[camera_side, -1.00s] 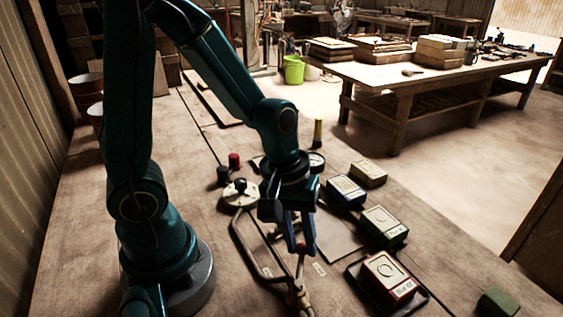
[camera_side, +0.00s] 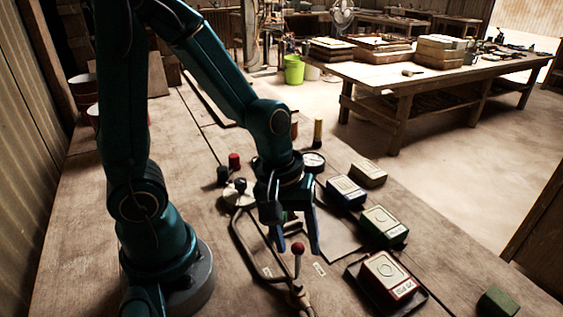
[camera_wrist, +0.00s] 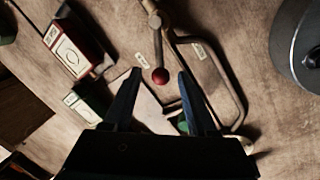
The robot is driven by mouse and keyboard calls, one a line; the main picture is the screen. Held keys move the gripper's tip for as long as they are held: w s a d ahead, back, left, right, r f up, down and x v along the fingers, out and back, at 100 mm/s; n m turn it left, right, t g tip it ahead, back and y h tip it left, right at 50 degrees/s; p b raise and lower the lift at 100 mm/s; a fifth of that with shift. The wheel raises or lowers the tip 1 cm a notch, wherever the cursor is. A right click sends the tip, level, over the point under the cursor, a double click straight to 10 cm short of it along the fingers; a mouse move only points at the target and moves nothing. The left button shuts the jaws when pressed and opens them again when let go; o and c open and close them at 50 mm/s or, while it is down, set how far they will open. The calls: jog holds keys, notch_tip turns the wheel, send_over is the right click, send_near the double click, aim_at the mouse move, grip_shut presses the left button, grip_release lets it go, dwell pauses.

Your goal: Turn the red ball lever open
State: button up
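The lever's red ball (camera_side: 298,248) tops a short stem that stands upright on a metal pipe fitting, near the front of the bench. In the wrist view the red ball (camera_wrist: 160,75) lies just beyond my fingertips, roughly in line with the gap between them. My gripper (camera_side: 299,250) is open and empty, its two blue fingers spread wide. In the side view the fingertips appear on either side of the ball's top; whether the ball is between them in depth I cannot tell. The wrist view shows my gripper (camera_wrist: 159,73) apart from the ball.
A bent metal pipe loop (camera_side: 248,250) runs left of the lever. A red-sided box (camera_side: 385,279) sits in a dark tray to the right, with green (camera_side: 382,226) and blue (camera_side: 345,191) boxes behind. A black-knobbed round fitting (camera_side: 238,193) stands behind the loop.

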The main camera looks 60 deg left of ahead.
aim_at(298, 244)
jog(key=shift+s+a+r, duration=0.15)
jog(key=shift+s+r, duration=0.05)
jog(key=shift+r, duration=1)
jog(key=shift+s+a+r, duration=0.15)
jog(key=shift+r, duration=1)
jog(key=shift+s+r, duration=0.1)
jog(key=shift+r, duration=0.05)
